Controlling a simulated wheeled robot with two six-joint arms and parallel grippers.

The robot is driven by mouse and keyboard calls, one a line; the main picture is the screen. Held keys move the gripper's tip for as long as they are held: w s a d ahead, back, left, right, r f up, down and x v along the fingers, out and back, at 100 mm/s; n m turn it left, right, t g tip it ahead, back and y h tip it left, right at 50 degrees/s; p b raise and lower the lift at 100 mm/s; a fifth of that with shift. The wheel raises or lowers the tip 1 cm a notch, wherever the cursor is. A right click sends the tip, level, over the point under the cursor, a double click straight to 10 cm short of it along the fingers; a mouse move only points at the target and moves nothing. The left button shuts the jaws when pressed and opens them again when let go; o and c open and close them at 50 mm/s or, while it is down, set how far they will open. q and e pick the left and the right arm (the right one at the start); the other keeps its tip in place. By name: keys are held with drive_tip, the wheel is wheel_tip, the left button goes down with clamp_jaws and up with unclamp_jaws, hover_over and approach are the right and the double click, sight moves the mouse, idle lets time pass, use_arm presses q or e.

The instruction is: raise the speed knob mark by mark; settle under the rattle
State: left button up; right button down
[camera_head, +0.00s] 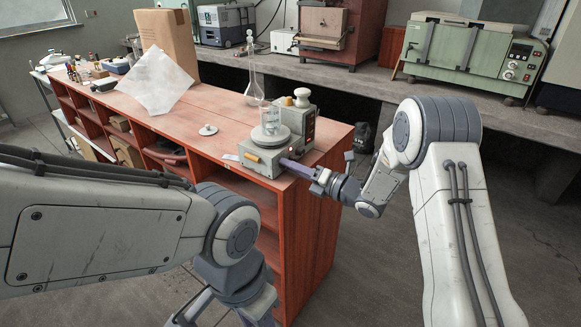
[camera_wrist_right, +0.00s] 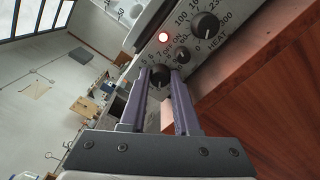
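The hotplate stirrer (camera_head: 251,154) stands at the near end of the red-brown bench with a glass beaker (camera_head: 271,119) on its round plate. In the right wrist view, its panel shows a black speed knob (camera_wrist_right: 160,77) with numbers around it, partly hidden by my fingers. My right gripper (camera_head: 292,165) reaches the front panel; in the wrist view its purple fingers (camera_wrist_right: 160,83) lie on both sides of the speed knob, apparently touching it. The knob's pointer mark is not clear. My left gripper is at the bottom edge of the head view, partly cut off.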

idle(0.3)
drive_tip(key=m+b, duration=0.2)
drive_tip(key=m, duration=0.1)
drive_tip(key=shift+f, duration=0.15)
drive_tip(key=m+b, duration=0.1)
drive_tip(key=m, duration=0.2)
drive_tip(key=shift+m, duration=0.3)
drive_tip(key=m, duration=0.3)
drive_tip(key=shift+m, duration=0.3)
drive_tip(key=shift+d+m+p, duration=0.1)
drive_tip(key=shift+m+p, duration=0.2)
drive_tip(key=shift+m, duration=2)
